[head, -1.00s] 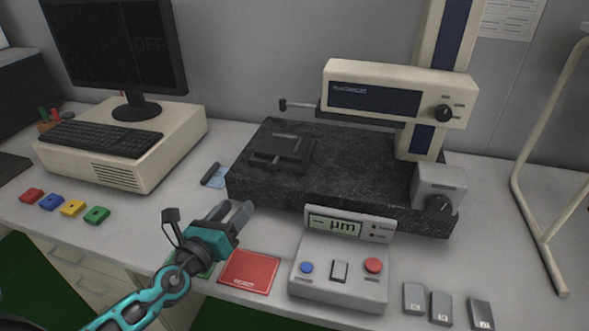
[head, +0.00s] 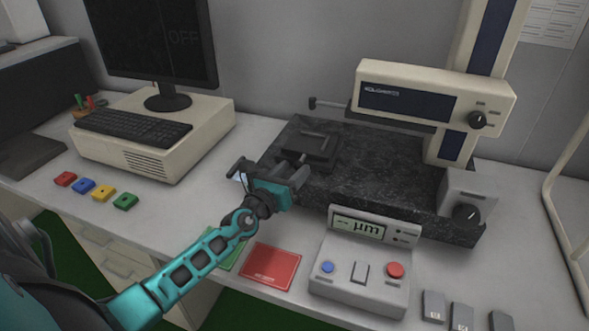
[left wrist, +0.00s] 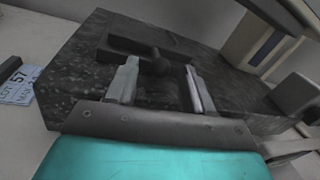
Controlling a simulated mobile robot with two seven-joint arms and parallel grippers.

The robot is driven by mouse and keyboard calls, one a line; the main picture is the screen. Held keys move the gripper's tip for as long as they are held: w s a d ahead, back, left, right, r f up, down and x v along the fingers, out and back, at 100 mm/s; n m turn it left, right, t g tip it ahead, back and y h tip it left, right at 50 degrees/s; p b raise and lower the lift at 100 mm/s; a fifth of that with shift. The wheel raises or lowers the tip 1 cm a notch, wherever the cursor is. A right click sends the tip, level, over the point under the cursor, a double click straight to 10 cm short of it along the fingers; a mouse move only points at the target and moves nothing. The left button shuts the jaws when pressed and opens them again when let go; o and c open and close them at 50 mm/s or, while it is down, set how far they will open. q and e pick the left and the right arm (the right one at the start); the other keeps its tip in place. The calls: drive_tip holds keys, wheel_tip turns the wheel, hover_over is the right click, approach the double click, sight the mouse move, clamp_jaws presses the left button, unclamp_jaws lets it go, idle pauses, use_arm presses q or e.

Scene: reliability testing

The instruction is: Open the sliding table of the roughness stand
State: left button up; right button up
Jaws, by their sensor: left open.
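The roughness stand has a black speckled granite base (head: 385,175) and a cream column with a measuring head (head: 437,95). The small dark sliding table (head: 312,146) lies on the left part of the base; it also shows in the left wrist view (left wrist: 142,43). A dark round knob (left wrist: 159,64) is on the table's near side. My left gripper (head: 302,170) is open at the front left edge of the base, just short of the table. In the left wrist view its fingers (left wrist: 160,82) stand on either side of the knob, with nothing clamped. My right gripper is not in view.
A grey control box (head: 362,275) with a display stands in front of the base. A red booklet (head: 271,267) lies beside it. A computer with keyboard (head: 133,129) and several coloured blocks are at the left. A probe arm (head: 330,105) juts over the base.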

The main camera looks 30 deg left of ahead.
use_arm(q)
drive_tip(key=shift+w, duration=0.75)
clamp_jaws()
drive_tip(key=shift+s, duration=0.1)
